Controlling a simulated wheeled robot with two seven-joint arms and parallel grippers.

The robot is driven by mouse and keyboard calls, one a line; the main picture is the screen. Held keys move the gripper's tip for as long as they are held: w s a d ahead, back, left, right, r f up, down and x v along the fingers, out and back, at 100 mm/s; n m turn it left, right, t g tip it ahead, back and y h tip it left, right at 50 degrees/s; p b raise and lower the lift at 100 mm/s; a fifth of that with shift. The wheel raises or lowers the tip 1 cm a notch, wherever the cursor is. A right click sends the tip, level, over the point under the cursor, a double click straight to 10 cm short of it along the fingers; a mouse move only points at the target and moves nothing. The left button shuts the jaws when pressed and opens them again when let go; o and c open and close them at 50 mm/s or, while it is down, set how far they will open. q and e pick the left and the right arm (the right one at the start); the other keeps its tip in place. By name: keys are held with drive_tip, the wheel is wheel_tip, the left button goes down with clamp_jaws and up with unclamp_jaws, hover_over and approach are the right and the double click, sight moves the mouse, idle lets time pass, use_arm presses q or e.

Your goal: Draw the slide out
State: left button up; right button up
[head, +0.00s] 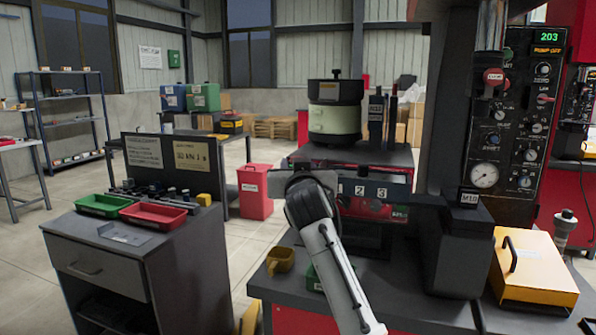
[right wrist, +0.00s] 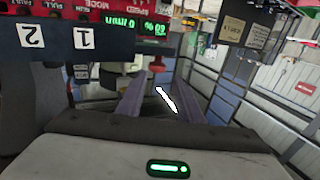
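A dark bar with white plates 1, 2 and 3 (head: 398,194) runs across the front of the bowl feeder (head: 335,110). I cannot tell for sure whether this bar is the slide. In the right wrist view, the bar (right wrist: 60,37) shows upside down at upper left, with plates 1 and 2. My right gripper (right wrist: 160,88) has its two fingers apart. A small white slanted mark shows between them, and I see nothing gripped. In the head view, my white right arm reaches up to the bar's left end and hides that area. My left gripper is not in view.
A grey cabinet with a green tray (head: 103,205) and a red tray (head: 153,214) stands at left. A control panel (head: 515,140) and a yellow box (head: 536,268) stand at right. A red bin (head: 256,190) stands behind.

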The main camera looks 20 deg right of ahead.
drive_tip(key=shift+v, duration=1.45)
drive_tip(key=s+a+f+n+g+y, duration=0.15)
drive_tip(key=s+f, duration=0.25)
drive_tip(key=f, duration=0.7)
drive_tip(key=s+a+f+n+g+y, duration=0.15)
drive_tip(key=s+f, duration=0.25)
drive_tip(key=f, duration=0.7)
drive_tip(key=s+a+f+n+g+y, duration=0.15)
drive_tip(key=s+f, duration=0.25)
drive_tip(key=f, duration=0.8)
drive_tip(key=s+a+f+g+y, duration=0.1)
drive_tip(key=s+a+f, duration=0.1)
drive_tip(key=s+f, duration=0.4)
drive_tip(key=s+a+f+g+y, duration=0.1)
drive_tip(key=s+f, duration=0.5)
drive_tip(key=s, duration=0.8)
drive_tip(key=s+a+f+n+g+y, duration=0.1)
drive_tip(key=s+a+f+g, duration=0.1)
drive_tip(key=s+f, duration=0.5)
drive_tip(key=s+a, duration=0.1)
drive_tip(key=s, duration=0.2)
drive_tip(key=shift+s, duration=0.35)
